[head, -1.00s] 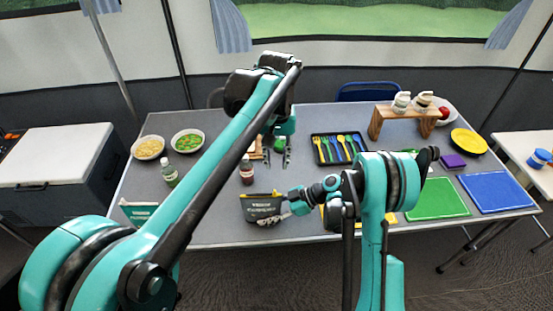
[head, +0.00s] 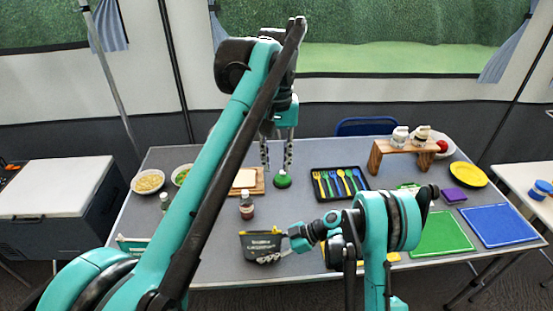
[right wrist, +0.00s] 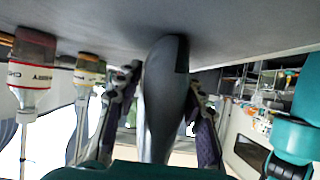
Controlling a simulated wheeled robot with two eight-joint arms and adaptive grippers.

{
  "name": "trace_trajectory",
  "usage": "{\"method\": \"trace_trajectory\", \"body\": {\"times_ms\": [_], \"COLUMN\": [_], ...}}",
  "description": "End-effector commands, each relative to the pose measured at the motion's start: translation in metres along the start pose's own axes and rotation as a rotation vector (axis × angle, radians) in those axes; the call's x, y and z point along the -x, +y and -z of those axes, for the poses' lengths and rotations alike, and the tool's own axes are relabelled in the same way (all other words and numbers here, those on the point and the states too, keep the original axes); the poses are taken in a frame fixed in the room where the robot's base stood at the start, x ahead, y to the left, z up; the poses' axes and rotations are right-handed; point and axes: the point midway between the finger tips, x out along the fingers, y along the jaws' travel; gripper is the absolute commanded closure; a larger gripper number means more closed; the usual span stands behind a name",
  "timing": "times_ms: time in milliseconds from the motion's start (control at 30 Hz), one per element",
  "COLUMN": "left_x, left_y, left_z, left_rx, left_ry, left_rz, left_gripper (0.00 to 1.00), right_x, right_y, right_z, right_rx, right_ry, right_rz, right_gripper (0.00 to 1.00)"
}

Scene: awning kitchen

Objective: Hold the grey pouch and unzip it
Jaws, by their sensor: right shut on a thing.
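The grey pouch (head: 262,246) stands near the table's front edge, with pale lettering on its front and a yellow bit along its top edge. My right gripper (head: 288,240) is shut on the pouch's right end. In the right wrist view the dark pouch (right wrist: 166,95) shows edge-on between the two fingers of my right gripper (right wrist: 165,110). My left gripper (head: 277,165) is open and empty, with its fingers apart and pointing down. It is well behind and above the pouch. Whether the zip is open cannot be told.
A green item (head: 282,180) and a wooden board (head: 245,183) are near my left gripper. A cutlery tray (head: 338,183) and green mat (head: 442,233) lie to the right. A teal-and-white item (head: 132,244) is at the left edge.

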Motion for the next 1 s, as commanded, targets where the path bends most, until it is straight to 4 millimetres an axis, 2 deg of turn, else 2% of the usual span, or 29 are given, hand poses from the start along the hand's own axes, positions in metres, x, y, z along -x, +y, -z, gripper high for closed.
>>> {"method": "trace_trajectory", "body": {"times_ms": [100,133,200,467,600,767,1000], "left_x": [0.0,0.0,0.0,-0.001,-0.001,-0.001,-0.001], "left_y": [0.0,0.0,0.0,0.0,0.0,0.0,0.0], "left_z": [0.0,0.0,0.0,0.0,0.0,0.0,0.0], "left_rx": [0.0,0.0,0.0,0.0,0.0,0.0,0.0], "left_ry": [0.0,0.0,0.0,0.0,0.0,0.0,0.0], "left_rz": [0.0,0.0,0.0,0.0,0.0,0.0,0.0], "left_gripper": [0.73,0.73,0.73,0.73,0.73,0.73,0.73], "right_x": [0.0,0.0,0.0,0.0,0.008,0.036,0.088], "right_y": [0.0,0.0,0.0,0.0,0.0,0.0,0.001], "right_z": [0.0,0.0,0.0,0.0,0.0,0.0,0.0], "right_rx": [0.0,0.0,0.0,0.0,-0.001,-0.002,-0.002], "right_ry": [0.0,0.0,0.0,0.0,0.0,0.0,0.0], "right_rz": [-0.001,-0.001,0.0,0.0,-0.001,-0.003,-0.003], "right_gripper": [0.84,0.53,0.37,0.37,0.37,0.37,0.37]}}
